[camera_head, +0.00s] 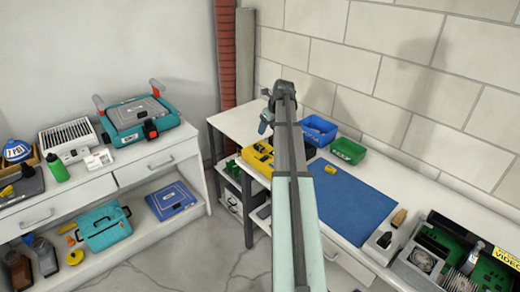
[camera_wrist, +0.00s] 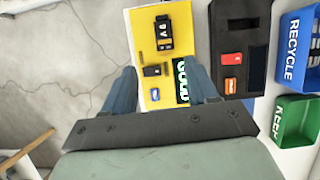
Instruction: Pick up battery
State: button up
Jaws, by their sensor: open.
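A black block battery with a "9V"-like label (camera_wrist: 164,36) lies on the yellow tray (camera_wrist: 138,55) in the wrist view. The yellow tray also shows in the head view (camera_head: 256,160), on the white workbench. My gripper (camera_wrist: 162,80) is open and empty above the tray. Its two blue-grey fingers point toward the tray, and the battery is ahead of the gap between them. In the head view, my gripper (camera_head: 268,108) is above the back left part of the bench, partly hidden by my arm.
A dark tray (camera_wrist: 240,30) holds a red piece (camera_wrist: 232,59). A blue "RECYCLE" bin (camera_wrist: 292,50) and a green bin (camera_wrist: 298,120) stand right. A blue mat (camera_head: 355,208) is mostly clear.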

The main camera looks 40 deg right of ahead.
send_near(259, 146)
jog(key=x, duration=0.2)
jog(key=shift+s+f, duration=0.15)
jog(key=shift+f, duration=0.35)
jog(key=shift+w+x, duration=0.2)
jog(key=shift+x, duration=2.45)
jog(key=shift+r, duration=0.1)
grip_shut()
